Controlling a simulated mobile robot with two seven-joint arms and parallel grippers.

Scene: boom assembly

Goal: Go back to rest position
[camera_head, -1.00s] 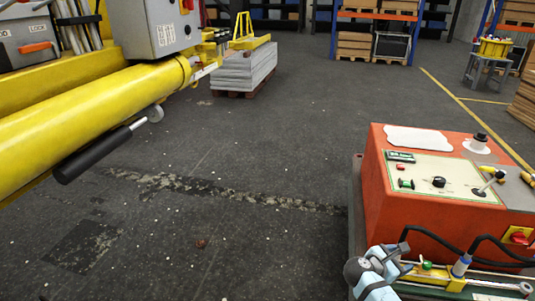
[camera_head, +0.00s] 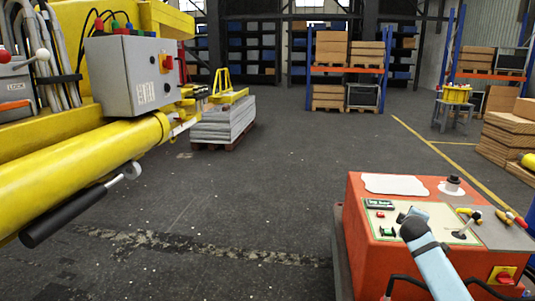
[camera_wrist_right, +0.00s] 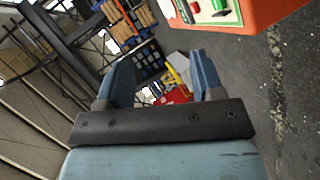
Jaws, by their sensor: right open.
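My right gripper (camera_wrist_right: 160,60) shows in the right wrist view with its two blue fingers spread apart and nothing between them. In the head view my right arm rises from the lower right, in front of the orange control box (camera_head: 365,245); its fingers cannot be made out clearly there. The box's panel with buttons and a joystick is partly covered by the arm. Part of the box also shows at the top right of the right wrist view (camera_wrist_right: 262,14). My left gripper is not in view.
A yellow boom (camera_head: 80,165) with a black-handled cylinder (camera_head: 65,215) and a grey switch box (camera_head: 125,75) fills the left. A pallet stack (camera_head: 222,122) stands behind it. Shelves with boxes (camera_head: 347,50) stand at the back. The middle floor (camera_head: 260,190) is clear.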

